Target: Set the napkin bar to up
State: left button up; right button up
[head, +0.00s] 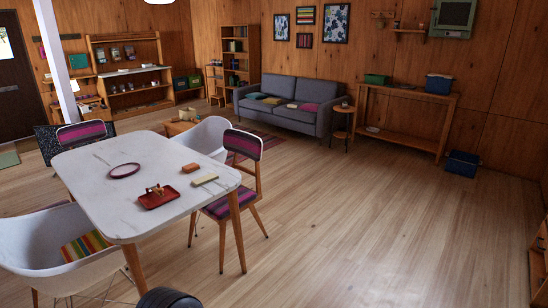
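A small red tray (147,204) lies on the white marble-look table (88,190), near its front right part. A small tan and brown piece (158,189) stands on the tray and looks like the napkin holder with its bar. It is too small to tell whether the bar is up or down.
A dark red ring (125,170), an orange-brown block (190,168) and a tan block (205,180) lie on the table. White chairs (30,240) and a striped chair (243,147) stand around it. The floor (370,220) to the right is clear.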

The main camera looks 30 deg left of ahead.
aim_at(159, 191)
jog(key=i+u, duration=0.5)
jog(key=i+l+u, duration=0.2)
jog(key=i+u, duration=0.25)
jog(key=i, duration=0.25)
jog(key=i+j+u, duration=0.15)
jog(key=u, duration=0.3)
jog(key=i+u, duration=0.6)
jog(key=u, duration=0.25)
jog(key=i+u, duration=0.3)
jog(key=u, duration=0.15)
jog(key=i+l+u, duration=0.2)
jog(key=u, duration=0.25)
jog(key=i+l+u, duration=0.1)
jog(key=i+u, duration=0.25)
jog(key=i+l+u, duration=0.2)
jog(key=i+u, duration=0.15)
